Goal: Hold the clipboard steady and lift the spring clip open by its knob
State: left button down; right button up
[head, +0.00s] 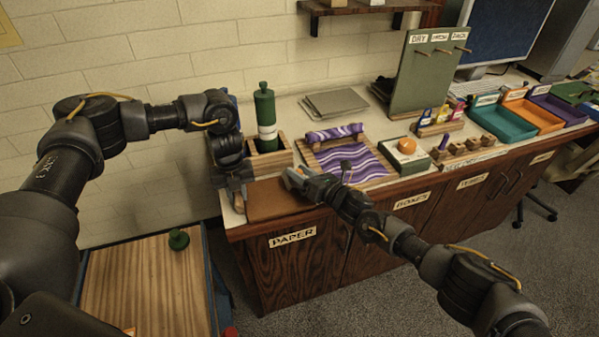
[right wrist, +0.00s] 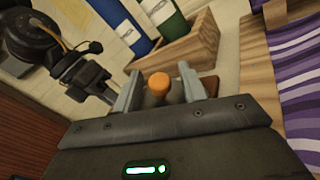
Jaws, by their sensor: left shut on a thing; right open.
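The brown clipboard (head: 272,203) lies flat at the counter's left front corner. My left gripper (head: 239,192) is shut on its left edge; it also shows in the right wrist view (right wrist: 92,85). My right gripper (head: 291,178) is open over the clipboard's right part. In the right wrist view, the orange knob (right wrist: 159,84) stands between the open fingers of my right gripper (right wrist: 158,92), with a visible gap at each side. The spring clip under the knob is mostly hidden by the knob and my right gripper.
A wooden holder (head: 284,160) with a green-capped bottle (head: 265,112) stands just behind the clipboard. A wooden frame (head: 313,170) with purple wavy-patterned material lies to the right.

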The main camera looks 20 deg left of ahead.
jog(key=shift+w+a, duration=0.1)
jog(key=shift+a, duration=0.1)
jog(key=shift+d, duration=0.1)
grip_shut()
jog(key=m, duration=0.1)
jog(key=d+m+t+y, duration=0.1)
jog(key=shift+w+m, duration=0.4)
grip_release()
jog(key=v, duration=1.2)
